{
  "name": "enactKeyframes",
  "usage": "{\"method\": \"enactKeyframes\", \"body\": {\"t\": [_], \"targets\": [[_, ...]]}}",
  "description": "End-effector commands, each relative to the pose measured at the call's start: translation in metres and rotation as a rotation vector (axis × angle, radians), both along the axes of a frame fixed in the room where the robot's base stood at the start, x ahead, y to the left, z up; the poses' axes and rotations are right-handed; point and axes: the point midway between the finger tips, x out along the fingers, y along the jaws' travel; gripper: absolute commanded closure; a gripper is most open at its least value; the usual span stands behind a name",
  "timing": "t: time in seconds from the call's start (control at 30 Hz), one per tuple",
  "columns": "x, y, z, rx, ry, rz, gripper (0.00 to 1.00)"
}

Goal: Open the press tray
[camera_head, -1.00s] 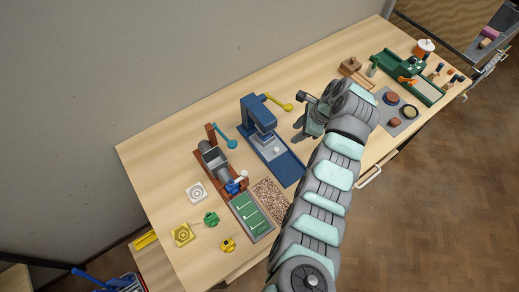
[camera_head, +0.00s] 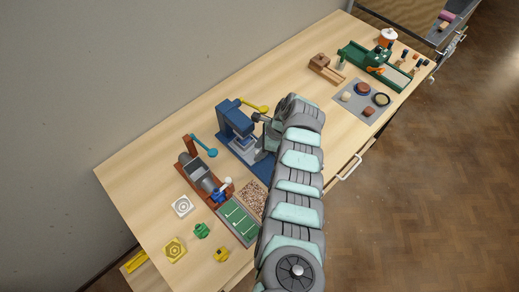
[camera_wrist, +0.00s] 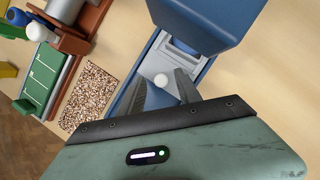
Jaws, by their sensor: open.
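The blue press (camera_head: 234,120) stands mid-table, with a yellow-tipped lever (camera_head: 256,107) at its top. In the wrist view, its grey tray (camera_wrist: 181,52) sits low in the blue frame under the press head (camera_wrist: 208,18).
Left of the press stand a brown-framed grey roller machine (camera_head: 203,177), a green slotted tray (camera_head: 238,220) and a speckled panel (camera_head: 252,198). At the right are a grey mat (camera_head: 362,100) with round pieces and a green machine (camera_head: 375,65). The table between is clear.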

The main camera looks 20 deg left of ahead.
Motion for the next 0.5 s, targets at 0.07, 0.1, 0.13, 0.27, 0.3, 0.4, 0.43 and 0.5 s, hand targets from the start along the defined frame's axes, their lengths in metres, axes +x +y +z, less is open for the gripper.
{"method": "enactKeyframes", "body": {"t": [0.07, 0.1, 0.13, 0.27, 0.3, 0.4, 0.43, 0.5], "targets": [[-0.0002, 0.0008, -0.0016, 0.0, 0.0, 0.0, 0.59], [-0.0001, 0.0008, -0.0018, -0.001, -0.001, 0.0, 0.59], [0.0001, 0.0009, -0.0019, -0.001, -0.001, 0.0, 0.59], [0.0005, 0.0007, -0.0017, 0.0, -0.002, -0.001, 0.59], [0.0007, 0.0007, -0.0016, 0.0, -0.003, -0.001, 0.59], [0.0007, 0.0006, -0.0015, 0.0, -0.003, -0.001, 0.65], [0.0007, 0.0006, -0.0015, 0.0, -0.003, -0.001, 0.68], [0.0008, 0.0005, -0.0014, 0.0, -0.003, -0.001, 0.73]]}}
